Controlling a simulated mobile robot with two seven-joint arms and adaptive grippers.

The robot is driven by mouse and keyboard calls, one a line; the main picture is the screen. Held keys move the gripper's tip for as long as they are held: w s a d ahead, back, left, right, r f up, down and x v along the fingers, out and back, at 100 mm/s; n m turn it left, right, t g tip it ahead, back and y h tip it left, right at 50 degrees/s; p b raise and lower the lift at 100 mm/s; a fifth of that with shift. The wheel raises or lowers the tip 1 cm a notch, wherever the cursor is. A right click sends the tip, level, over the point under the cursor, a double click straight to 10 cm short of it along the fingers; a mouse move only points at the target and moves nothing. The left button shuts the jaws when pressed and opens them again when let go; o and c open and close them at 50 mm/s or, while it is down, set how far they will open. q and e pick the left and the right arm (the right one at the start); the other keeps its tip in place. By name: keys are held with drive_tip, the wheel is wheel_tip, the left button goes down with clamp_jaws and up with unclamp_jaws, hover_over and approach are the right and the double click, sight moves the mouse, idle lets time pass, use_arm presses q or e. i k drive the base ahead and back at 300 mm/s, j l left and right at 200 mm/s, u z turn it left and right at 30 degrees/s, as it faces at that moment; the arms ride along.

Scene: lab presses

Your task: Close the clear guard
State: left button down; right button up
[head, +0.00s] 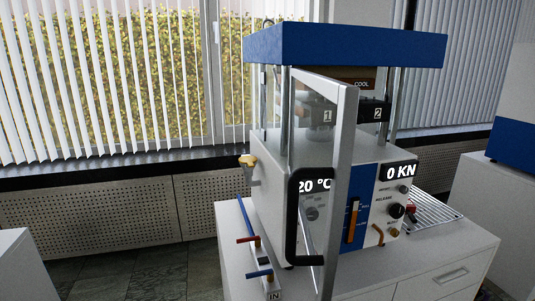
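The clear guard (343,135) is a see-through panel in a light metal frame on the front of the lab press (283,160). It stands swung open, its framed edge jutting toward me and its near part in front of the press's control panel. A black loop handle (292,217) sits on the guard, low and toward the left. Through and beside the guard I see the displays reading 20 °C and 0 KN. Neither of my grippers is in view.
The press stands on a white cabinet (460,258). Red and blue valve levers on a metal block (272,289) stand at the left front. A wire rack (434,207) lies to the right. Another white and blue unit (512,140) is at the far right. Floor at the left is clear.

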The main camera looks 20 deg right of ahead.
sight(346, 96)
drive_tip(key=j+z, duration=0.6)
drive_tip(key=z, duration=0.55)
drive_tip(key=k+l, duration=0.05)
